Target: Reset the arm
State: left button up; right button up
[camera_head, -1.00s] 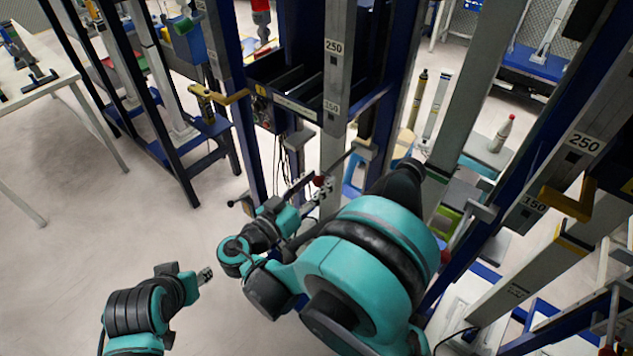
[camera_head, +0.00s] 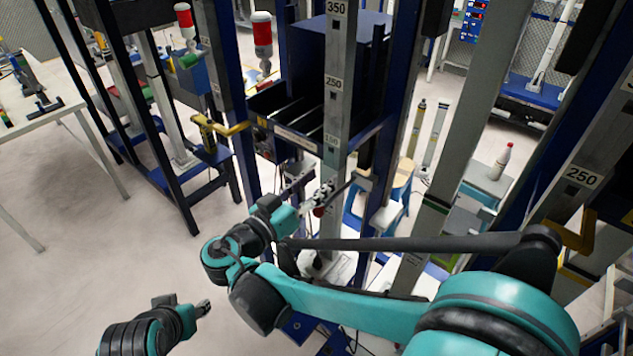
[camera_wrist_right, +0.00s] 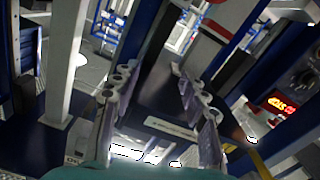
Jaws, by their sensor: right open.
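My right arm comes in from the lower right of the head view, and its forearm lies across the lower middle. My right gripper (camera_head: 318,196) is small there, in front of a blue and grey frame. In the right wrist view its two fingers (camera_wrist_right: 152,92) stand apart, with nothing held between them. My left gripper (camera_head: 203,308) shows at the lower left, at the end of a short visible part of the left arm. Its fingers are too small to read.
The blue frame's grey upright (camera_head: 338,100) and dark shelf (camera_head: 290,130) stand close beyond my right gripper. A white table (camera_head: 45,115) stands far left. The floor (camera_head: 110,250) at the left is clear.

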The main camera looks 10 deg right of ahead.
jog(key=shift+d, duration=0.1)
jog(key=s+d+f+n+g+y, duration=0.3)
jog(key=s+d+f+n+y, duration=0.15)
jog(key=d+f, duration=0.4)
jog(key=s+a+f+n+y, duration=0.3)
jog(key=s+f+y, duration=0.4)
jog(key=s+y, duration=0.2)
jog(key=shift+s+g+y, duration=0.35)
jog(key=shift+s+g, duration=0.05)
jog(key=shift+s, duration=0.15)
